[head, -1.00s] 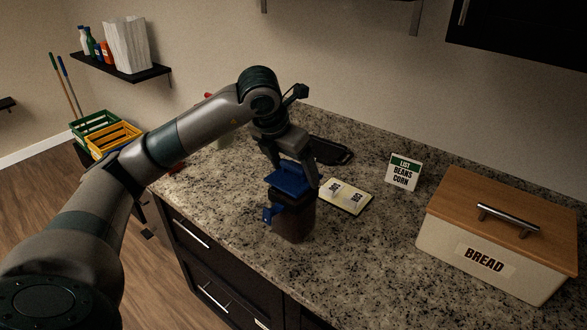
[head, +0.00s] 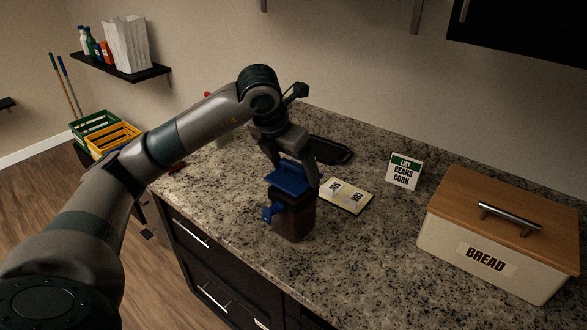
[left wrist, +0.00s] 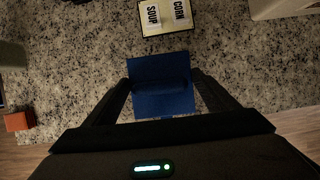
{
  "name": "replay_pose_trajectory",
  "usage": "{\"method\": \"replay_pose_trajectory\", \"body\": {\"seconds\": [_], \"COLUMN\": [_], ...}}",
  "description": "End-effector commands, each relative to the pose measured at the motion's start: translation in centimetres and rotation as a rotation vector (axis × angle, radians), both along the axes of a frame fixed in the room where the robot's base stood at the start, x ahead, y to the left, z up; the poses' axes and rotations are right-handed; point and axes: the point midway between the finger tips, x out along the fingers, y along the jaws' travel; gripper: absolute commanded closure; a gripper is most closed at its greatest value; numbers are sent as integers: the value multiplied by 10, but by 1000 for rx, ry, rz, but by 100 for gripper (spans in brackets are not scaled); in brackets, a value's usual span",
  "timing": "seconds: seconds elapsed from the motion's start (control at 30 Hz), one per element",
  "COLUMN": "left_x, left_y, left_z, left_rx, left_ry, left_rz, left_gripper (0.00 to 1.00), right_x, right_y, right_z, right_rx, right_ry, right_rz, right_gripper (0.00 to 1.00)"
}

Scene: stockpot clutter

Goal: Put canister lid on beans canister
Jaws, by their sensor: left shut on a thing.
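My left gripper (head: 294,172) is shut on the blue canister lid (head: 287,182), gripping it from above. The lid also shows between the fingers in the left wrist view (left wrist: 163,92). The dark brown, see-through beans canister (head: 294,222) stands upright on the counter directly below the lid. A blue part (head: 270,213) sticks out at the canister's upper left. The lid is at the canister's top and looks slightly tilted; I cannot tell whether it touches the rim. In the left wrist view the lid hides the canister. My right gripper is not in view.
A board reading SOUP and CORN (head: 346,196) lies behind the canister. A LIST card (head: 404,172) stands farther back. A bread box (head: 490,240) fills the right. A dark flat tray (head: 330,151) lies behind the gripper. The counter's front edge is close to the canister.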

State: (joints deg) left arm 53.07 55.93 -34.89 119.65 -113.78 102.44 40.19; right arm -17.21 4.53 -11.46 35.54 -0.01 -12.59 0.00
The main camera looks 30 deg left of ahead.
Motion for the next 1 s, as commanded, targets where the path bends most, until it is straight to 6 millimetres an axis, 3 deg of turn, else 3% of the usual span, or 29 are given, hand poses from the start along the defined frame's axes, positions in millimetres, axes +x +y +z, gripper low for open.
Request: {"method": "replay_pose_trajectory", "body": {"seconds": [1.0], "left_x": [0], "left_y": [0], "left_z": [-10], "left_rx": [0], "left_ry": [0], "left_rz": [0], "left_gripper": [42], "right_x": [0], "right_y": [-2], "right_z": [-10], "right_rx": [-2], "right_ry": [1], "right_rz": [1], "right_gripper": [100]}}
